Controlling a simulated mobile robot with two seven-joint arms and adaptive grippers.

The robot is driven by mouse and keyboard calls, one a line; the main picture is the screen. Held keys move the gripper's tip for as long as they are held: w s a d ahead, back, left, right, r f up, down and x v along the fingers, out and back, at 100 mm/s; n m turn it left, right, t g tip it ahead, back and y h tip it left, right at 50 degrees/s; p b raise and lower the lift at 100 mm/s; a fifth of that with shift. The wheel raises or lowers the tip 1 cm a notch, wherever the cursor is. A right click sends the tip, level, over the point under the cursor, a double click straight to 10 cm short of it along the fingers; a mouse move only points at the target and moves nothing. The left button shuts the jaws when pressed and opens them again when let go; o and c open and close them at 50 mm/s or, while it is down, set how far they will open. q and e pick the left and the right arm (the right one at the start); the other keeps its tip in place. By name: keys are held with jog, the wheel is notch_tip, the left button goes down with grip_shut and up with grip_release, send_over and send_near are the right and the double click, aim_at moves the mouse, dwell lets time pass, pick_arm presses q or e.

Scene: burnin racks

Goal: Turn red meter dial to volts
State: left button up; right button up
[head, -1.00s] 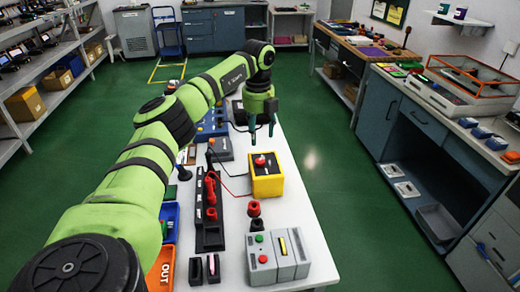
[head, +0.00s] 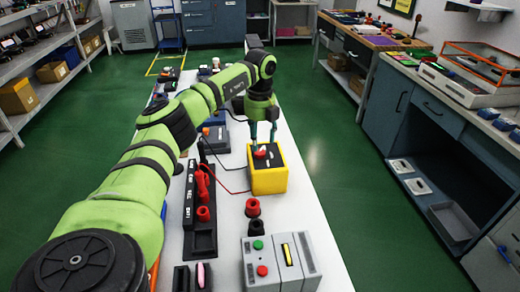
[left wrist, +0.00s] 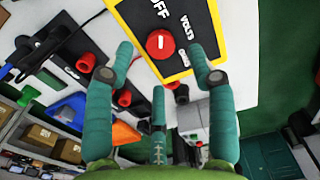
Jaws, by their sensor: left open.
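The meter (head: 268,183) is a yellow box with a black face, standing on the white bench; its face also shows in the left wrist view (left wrist: 197,15). Its red dial (left wrist: 160,44) has a white mark that appears to point toward the OFF label. The VOLTS label (left wrist: 187,27) is up and right of the dial there, and another label is at the right. My left gripper (head: 264,142) is open, pointing down just over the dial, with its fingertips around it. Contact cannot be told. My right gripper is not in view.
A grey box with buttons (head: 279,263) stands nearer on the white bench (head: 318,238). Red and black caps (head: 253,207) lie between it and the meter. A black holder with red parts (head: 201,232) is at left. Thin leads run to the meter. Bench space right of the caps is clear.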

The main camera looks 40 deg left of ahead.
aim_at(260, 152)
pick_arm(q)
notch_tip(260, 152, down, 3)
jog(key=shift+s+d+f+p, duration=0.1)
jog(key=shift+f+p, duration=0.1)
jog(key=shift+p, duration=0.15)
jog(key=shift+f, duration=0.5)
grip_shut()
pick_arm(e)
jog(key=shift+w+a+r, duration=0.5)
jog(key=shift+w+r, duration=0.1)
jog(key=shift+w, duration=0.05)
pick_arm(q)
jog(key=shift+m, duration=0.3)
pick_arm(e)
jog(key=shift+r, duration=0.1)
pick_arm(q)
jog(key=m+p, duration=0.1)
jog(key=m, duration=0.3)
jog(key=shift+m, duration=0.4)
jog(key=m, duration=0.6)
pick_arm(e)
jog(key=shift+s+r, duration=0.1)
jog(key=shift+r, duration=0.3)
pick_arm(q)
jog(key=shift+m, duration=0.3)
